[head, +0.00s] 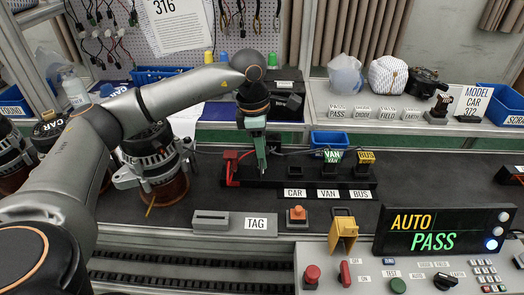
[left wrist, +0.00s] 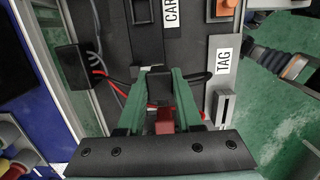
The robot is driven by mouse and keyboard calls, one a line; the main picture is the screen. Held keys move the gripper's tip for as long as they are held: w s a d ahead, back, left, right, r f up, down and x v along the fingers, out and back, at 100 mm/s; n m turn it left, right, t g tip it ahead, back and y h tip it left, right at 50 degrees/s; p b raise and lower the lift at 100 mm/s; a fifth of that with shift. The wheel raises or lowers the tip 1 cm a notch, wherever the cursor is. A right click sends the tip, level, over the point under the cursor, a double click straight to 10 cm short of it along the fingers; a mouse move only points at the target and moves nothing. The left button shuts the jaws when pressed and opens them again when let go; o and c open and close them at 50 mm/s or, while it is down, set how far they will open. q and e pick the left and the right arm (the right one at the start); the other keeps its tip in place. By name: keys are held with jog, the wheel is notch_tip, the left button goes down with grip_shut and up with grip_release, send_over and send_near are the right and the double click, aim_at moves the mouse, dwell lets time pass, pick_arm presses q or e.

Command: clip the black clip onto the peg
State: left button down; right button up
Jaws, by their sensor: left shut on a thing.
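My left gripper (head: 262,168) points down over the left part of the black test fixture (head: 300,183). Its green fingers are shut on the black clip (left wrist: 158,88), a small dark block between the fingertips in the left wrist view. In the head view the fingers mostly hide the clip. A dark lead runs right from there. The red clip (head: 231,155) stands on the fixture just left of the gripper, with a red lead; it also shows between the fingers in the left wrist view (left wrist: 165,122). I cannot make out the peg or whether the clip touches it. My right gripper is not in view.
An alternator (head: 152,158) stands close left of the fixture. Green VAN and yellow BUS blocks (head: 367,157) stand at its right end. A grey TAG holder (head: 211,221), orange button (head: 297,214) and yellow stand (head: 343,230) are in front. The display (head: 445,232) reads AUTO PASS.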

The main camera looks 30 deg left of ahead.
pick_arm(q)
jog(key=shift+f+b, duration=0.5)
jog(key=shift+f, duration=0.25)
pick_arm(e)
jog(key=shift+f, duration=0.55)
pick_arm(q)
jog(key=c, duration=0.5)
grip_release()
jog(key=r, duration=0.3)
jog(key=shift+a+r, duration=0.2)
jog(key=shift+r, duration=0.2)
jog(key=r, duration=0.5)
jog(key=r+p, duration=0.1)
jog(key=r, duration=0.1)
jog(key=shift+s+a+r, duration=0.3)
jog(key=shift+a+r, duration=0.05)
jog(key=shift+a, duration=0.05)
jog(key=shift+s+r, duration=0.1)
jog(key=shift+r, duration=0.4)
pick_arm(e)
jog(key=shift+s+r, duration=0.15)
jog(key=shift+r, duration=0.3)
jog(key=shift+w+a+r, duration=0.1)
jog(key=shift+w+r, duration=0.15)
